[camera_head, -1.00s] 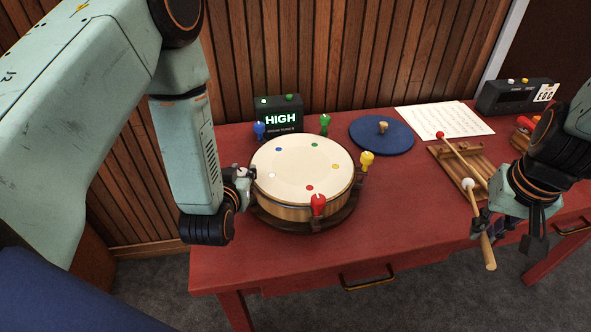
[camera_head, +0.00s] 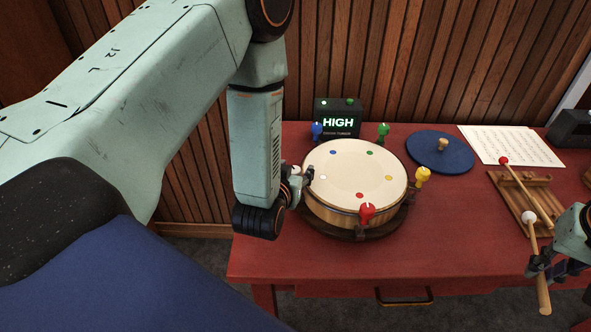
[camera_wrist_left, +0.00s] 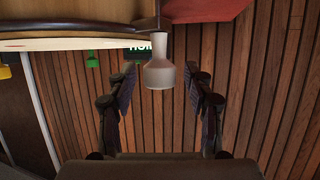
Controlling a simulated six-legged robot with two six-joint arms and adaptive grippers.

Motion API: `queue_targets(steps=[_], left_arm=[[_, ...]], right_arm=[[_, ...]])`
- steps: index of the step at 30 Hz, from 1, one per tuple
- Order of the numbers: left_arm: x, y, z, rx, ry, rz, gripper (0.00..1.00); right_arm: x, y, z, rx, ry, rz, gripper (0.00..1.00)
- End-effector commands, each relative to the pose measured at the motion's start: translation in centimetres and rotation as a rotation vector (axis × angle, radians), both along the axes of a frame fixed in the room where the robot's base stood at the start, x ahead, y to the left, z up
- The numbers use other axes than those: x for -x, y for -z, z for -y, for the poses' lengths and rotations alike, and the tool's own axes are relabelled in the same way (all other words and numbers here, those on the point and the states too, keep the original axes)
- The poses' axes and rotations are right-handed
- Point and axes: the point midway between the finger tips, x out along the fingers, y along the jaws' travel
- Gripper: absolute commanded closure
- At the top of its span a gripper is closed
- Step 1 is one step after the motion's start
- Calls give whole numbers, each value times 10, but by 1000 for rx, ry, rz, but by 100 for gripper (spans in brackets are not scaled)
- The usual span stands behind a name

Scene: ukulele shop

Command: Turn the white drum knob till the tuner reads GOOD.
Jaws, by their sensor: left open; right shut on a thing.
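The drum (camera_head: 355,172) sits on a red table, with red, yellow, green and blue knobs around its rim. The tuner (camera_head: 339,120) behind it reads HIGH in green. The white knob (camera_wrist_left: 158,73) shows in the left wrist view, between the fingers of my left gripper (camera_wrist_left: 160,88), which is open with a gap on both sides. In the head view my left gripper (camera_head: 298,184) is at the drum's left side and mostly covers that knob. My right gripper (camera_head: 545,266) is shut on a white-headed mallet (camera_head: 536,240) at the right, over the table's front edge.
A blue lid (camera_head: 440,155) with a wooden grip and a sheet of music (camera_head: 511,146) lie behind and right of the drum. A wooden rack (camera_head: 527,197) holds a red-headed mallet (camera_head: 520,180).

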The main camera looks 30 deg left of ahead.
Motion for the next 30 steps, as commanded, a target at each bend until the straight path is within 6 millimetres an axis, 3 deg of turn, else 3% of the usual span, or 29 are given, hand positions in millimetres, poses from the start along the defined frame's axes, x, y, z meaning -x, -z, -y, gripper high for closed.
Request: queue_targets(steps=[16, 30], left_arm=[[61, -26, 19, 0, 2, -1, 48], [66, -29, 20, 0, 0, 1, 48]], right_arm=[[0, 0, 0, 0, 0, 0, 100], [0, 0, 0, 0, 0, 0, 100]])
